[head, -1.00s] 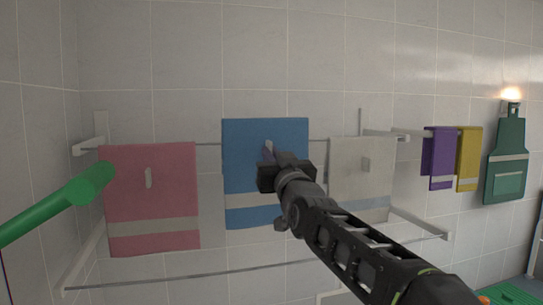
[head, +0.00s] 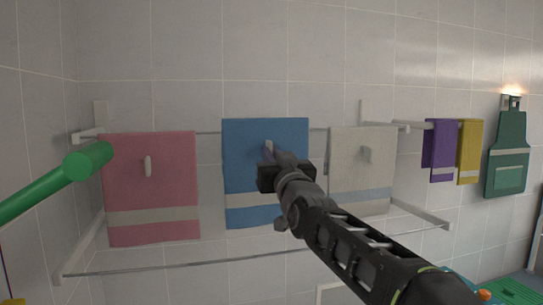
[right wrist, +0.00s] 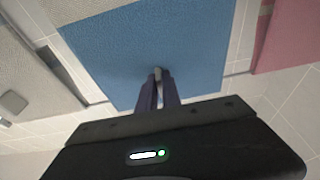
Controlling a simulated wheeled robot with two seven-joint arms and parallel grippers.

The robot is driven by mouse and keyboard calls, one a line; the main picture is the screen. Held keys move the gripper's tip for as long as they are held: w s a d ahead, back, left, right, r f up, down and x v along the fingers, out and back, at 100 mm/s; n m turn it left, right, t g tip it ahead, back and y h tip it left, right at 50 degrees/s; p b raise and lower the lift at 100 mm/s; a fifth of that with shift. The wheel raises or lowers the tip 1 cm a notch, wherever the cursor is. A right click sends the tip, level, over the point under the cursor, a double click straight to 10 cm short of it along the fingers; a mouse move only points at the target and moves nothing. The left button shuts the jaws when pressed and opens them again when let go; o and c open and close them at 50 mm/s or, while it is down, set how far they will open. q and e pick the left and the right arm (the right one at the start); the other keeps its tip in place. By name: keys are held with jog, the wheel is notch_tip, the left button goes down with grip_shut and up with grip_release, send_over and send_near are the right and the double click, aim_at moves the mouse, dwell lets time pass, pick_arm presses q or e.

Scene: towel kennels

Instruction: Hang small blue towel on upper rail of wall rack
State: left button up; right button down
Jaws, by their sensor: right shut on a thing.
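The small blue towel (head: 265,175) has a pale stripe near its lower edge and hangs flat between a pink towel and a white towel. My right gripper (head: 268,150) is shut on the small grey tab at its front. The right wrist view shows the fingers (right wrist: 158,88) around this tab, with blue cloth (right wrist: 150,40) behind. The upper rail (head: 210,132) of the wall rack passes behind the towel, whose top edge is slightly above the rail line. Whether the cloth touches the rail is hidden. My left gripper is not in view.
The pink towel (head: 150,195) and white towel (head: 360,165) hang close on either side, each with a tab. A lower rail (head: 200,262) runs below. Purple (head: 443,150) and yellow (head: 470,150) towels and a green apron (head: 507,160) hang right. A green bar (head: 50,190) juts in left.

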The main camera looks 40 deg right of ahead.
notch_tip(320, 180, down, 2)
jog(key=shift+f+b, duration=0.2)
jog(key=shift+b, duration=0.65)
jog(key=c, duration=1.1)
grip_release()
jog(key=shift+o, duration=0.2)
jog(key=s+a+b, duration=0.3)
jog(key=s+b, duration=0.4)
jog(key=s, duration=0.1)
jog(key=shift+s, duration=0.25)
